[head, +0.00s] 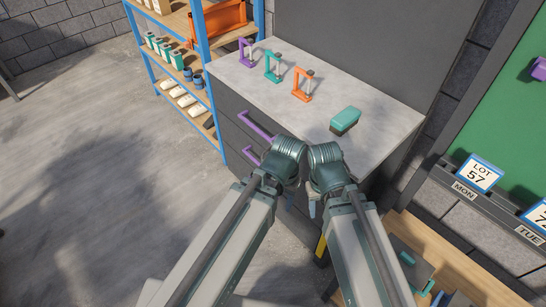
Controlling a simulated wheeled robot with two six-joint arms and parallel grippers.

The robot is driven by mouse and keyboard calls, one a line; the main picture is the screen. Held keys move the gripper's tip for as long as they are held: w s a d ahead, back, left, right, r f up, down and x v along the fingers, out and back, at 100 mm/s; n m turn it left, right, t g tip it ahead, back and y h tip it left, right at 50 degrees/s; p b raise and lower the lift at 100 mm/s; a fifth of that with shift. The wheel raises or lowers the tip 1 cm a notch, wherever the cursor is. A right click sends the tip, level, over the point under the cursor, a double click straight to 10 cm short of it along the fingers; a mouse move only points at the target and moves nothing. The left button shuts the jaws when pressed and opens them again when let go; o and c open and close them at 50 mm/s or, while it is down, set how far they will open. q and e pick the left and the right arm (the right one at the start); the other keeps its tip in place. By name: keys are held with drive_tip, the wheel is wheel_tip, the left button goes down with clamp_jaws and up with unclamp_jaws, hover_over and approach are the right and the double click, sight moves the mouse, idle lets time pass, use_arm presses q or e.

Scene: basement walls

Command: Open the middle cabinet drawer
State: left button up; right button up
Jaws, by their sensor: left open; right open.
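The grey cabinet (230,118) stands in the centre with a pale worktop. Its front faces left and carries purple handles. The upper handle (256,125) is in clear view. A lower handle (250,155), apparently the middle drawer's, shows just left of my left gripper and is partly covered. The visible drawer fronts look shut. My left gripper (288,160) is open, close to the cabinet front in this view; I cannot tell its distance from the handle. My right gripper (326,166) is open beside it, on the right. The arms hide the lower part of the cabinet front.
On the worktop (345,96) stand purple, teal and orange clamps (301,84) and a teal brush-like block (345,120). A blue-framed shelf (202,50) adjoins the cabinet's far side. A wooden bench (440,262) lies at right. The floor (80,190) at left is clear.

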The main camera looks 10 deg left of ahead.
use_arm(q)
drive_tip(key=w+f+n+t+h+b, duration=0.1)
drive_tip(key=w+f+n+h+b, duration=0.4)
drive_tip(key=f+b, duration=1)
drive_tip(key=n+t+h+b, duration=0.8)
drive_tip(key=t+b, duration=0.6)
drive_tip(key=b, duration=2.2)
approach(256, 163)
drive_tip(key=shift+n+y, duration=0.4)
drive_tip(key=shift+y, duration=0.3)
drive_tip(key=x, duration=1)
drive_tip(key=shift+w+d+r, duration=0.1)
drive_tip(key=shift+d+r, duration=0.1)
drive_tip(key=shift+d, duration=0.15)
clamp_jaws()
